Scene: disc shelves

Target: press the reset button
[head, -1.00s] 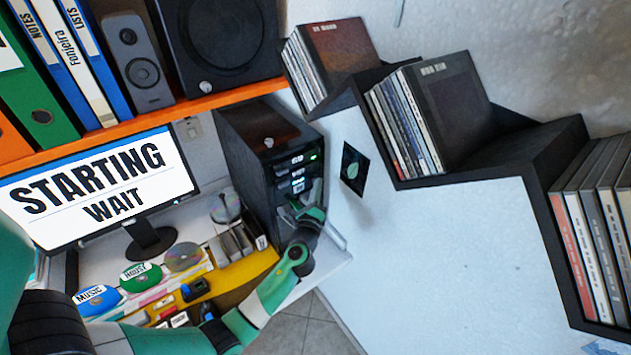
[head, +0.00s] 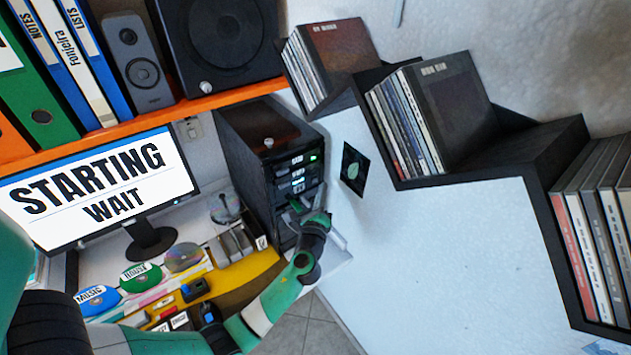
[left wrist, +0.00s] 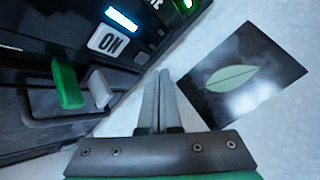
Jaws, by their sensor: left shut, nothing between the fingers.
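The black tower (head: 262,165) stands at the end of the desk, with lit displays on its front. My left gripper (head: 300,206) is at the tower's front, shut and empty. In the left wrist view its fingertips (left wrist: 160,75) lie right of the grey piece, and I see no clear contact. My right gripper is not in view.
The monitor (head: 100,185) reads "STARTING WAIT". A wall with a leaf picture (head: 354,168) is close on the right. The stepped black shelf (head: 480,165) holds discs. Labelled discs (head: 140,277) lie on the desk under my arm.

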